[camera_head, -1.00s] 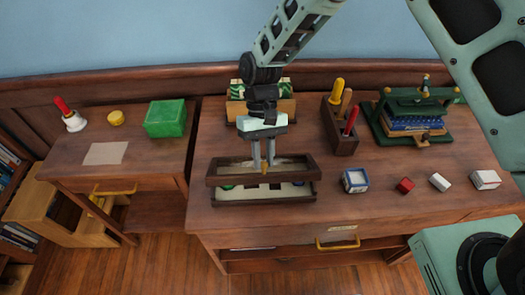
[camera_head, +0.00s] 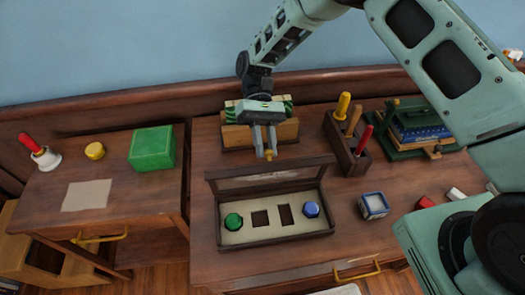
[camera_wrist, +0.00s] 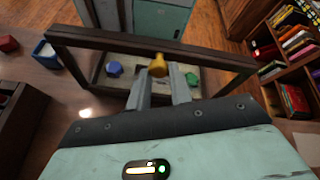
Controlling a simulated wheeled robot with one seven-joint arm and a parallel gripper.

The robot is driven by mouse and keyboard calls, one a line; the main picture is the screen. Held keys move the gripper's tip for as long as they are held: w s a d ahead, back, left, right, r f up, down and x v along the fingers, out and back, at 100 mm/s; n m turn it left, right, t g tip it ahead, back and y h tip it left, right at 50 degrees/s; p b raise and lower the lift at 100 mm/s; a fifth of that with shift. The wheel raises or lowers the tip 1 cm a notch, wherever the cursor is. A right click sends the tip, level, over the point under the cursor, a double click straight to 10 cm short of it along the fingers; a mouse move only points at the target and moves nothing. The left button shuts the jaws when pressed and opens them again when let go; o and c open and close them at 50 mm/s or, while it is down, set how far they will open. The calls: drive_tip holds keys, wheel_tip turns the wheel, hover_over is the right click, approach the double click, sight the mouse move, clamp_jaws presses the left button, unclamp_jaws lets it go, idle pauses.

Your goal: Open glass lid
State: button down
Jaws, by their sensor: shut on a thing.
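The glass lid (camera_head: 270,178) is a dark wood frame with a clear pane. It stands raised at the back of a shallow dark wood box (camera_head: 277,238). My gripper (camera_head: 269,152) is shut on the lid's small brass knob (camera_wrist: 158,66), above the lid's upper edge. The wrist view also shows the lid's frame (camera_wrist: 115,40) around the knob. Inside the open box are a green piece (camera_head: 233,221), a blue piece (camera_head: 311,209) and two dark square recesses between them.
A wooden holder (camera_head: 345,148) with coloured handles stands right of the lid, and a wooden box (camera_head: 240,134) stands behind it. A side table (camera_head: 120,205) with a green box (camera_head: 152,149) stands left, across a gap.

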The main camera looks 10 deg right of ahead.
drive_tip(key=w, duration=0.1)
drive_tip(key=w+f+b, duration=0.1)
drive_tip(key=w+f, duration=0.1)
drive_tip(key=shift+d+f+b, duration=0.15)
drive_tip(key=shift+d+b, duration=0.1)
drive_tip(key=shift+b, duration=0.1)
drive_tip(key=c, duration=1.8)
unclamp_jaws()
drive_tip(key=shift+d, duration=0.1)
drive_tip(key=o, duration=0.5)
drive_tip(key=shift+r, duration=0.3)
drive_tip(key=shift+o, duration=0.2)
drive_tip(key=b+v, duration=0.2)
drive_tip(key=v, duration=0.5)
drive_tip(key=shift+w, duration=0.2)
drive_tip(key=shift+r, duration=0.1)
